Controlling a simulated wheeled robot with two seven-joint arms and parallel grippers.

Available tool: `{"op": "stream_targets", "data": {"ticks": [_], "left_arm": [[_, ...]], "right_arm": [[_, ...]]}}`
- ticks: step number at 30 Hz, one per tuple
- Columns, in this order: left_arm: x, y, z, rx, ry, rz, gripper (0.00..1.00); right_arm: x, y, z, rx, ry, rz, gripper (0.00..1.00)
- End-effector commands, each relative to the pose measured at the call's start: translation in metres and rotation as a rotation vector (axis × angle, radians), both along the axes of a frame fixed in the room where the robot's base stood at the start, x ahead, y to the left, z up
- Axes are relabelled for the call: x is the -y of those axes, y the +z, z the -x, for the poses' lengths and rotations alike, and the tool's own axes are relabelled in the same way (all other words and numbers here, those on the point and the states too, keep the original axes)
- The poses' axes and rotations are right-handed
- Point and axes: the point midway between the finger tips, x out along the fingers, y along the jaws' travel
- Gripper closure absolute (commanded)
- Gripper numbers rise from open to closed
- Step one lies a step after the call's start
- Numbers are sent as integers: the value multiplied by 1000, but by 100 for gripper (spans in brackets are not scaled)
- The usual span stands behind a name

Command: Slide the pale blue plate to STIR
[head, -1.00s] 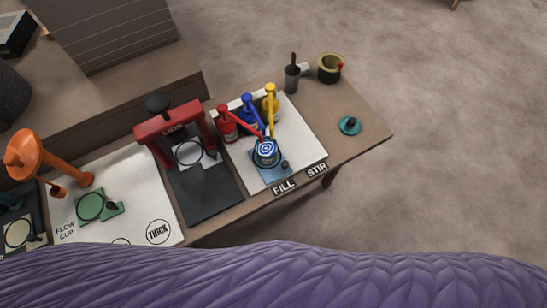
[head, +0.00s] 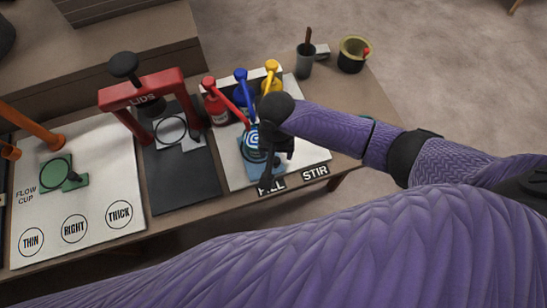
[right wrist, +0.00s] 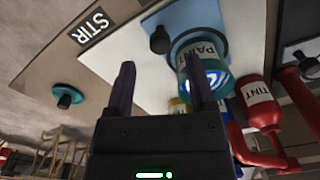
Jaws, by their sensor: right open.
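The pale blue plate (head: 250,156) lies on the white board at the FILL end, partly hidden by my right gripper. It shows at the top of the right wrist view (right wrist: 199,14), with its black knob (right wrist: 160,41) at a corner. A paint tin (head: 254,138) stands on the plate; its PAINT label shows in the right wrist view (right wrist: 201,62). The STIR label (head: 315,171) is to the right of the partly covered FILL label (head: 271,186). My right gripper (head: 273,168) is open and empty, over the plate's knob side. My left gripper is out of view.
Red, blue and yellow tint bottles (head: 217,112) stand behind the tin, their spouts reaching towards it. The red LIDS press (head: 145,88) stands to the left. A teal disc with a knob (right wrist: 67,95) lies beyond STIR. The board near STIR looks clear.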

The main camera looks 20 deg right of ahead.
Motion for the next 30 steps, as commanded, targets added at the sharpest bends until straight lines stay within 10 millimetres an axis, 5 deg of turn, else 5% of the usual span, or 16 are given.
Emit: {"op": "stream_targets", "data": {"ticks": [1, 5, 15, 25, 30], "left_arm": [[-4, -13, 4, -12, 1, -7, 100], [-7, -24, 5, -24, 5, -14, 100], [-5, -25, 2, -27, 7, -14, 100], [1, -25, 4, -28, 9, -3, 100], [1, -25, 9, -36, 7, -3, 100]], "right_arm": [[0, -19, 1, -5, -1, 1, 30], [0, -37, 0, -2, 0, 0, 30], [0, -40, 0, 1, 0, -1, 30], [0, -40, 0, 1, 0, -1, 100], [0, -40, 0, 1, 1, -1, 100]]}}
